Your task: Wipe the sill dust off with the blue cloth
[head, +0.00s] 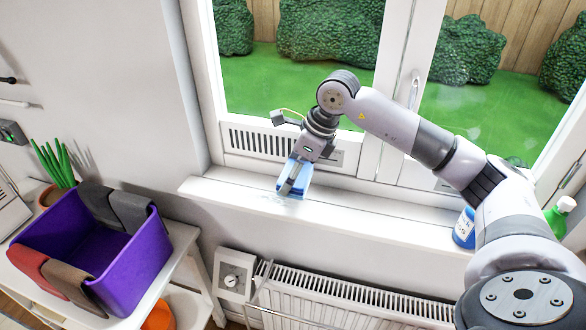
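The white window sill (390,208) runs below the window. My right gripper (290,184) points down at its left part and is shut on the blue cloth (303,182). The cloth hangs below and around the fingers, and its lower edge appears to touch the sill. A faint greyish patch of dust (277,199) seems to show on the sill beside the cloth, but it is hard to make out. The gripper and cloth hide part of the sill. My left gripper is not in view.
A blue labelled container (465,228) and a green spray bottle (558,215) stand toward the sill's right end. A radiator (340,298) is below the sill. A purple bin (100,255) with cloths over its rim and a green plant (55,165) stand at left. The sill's middle is clear.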

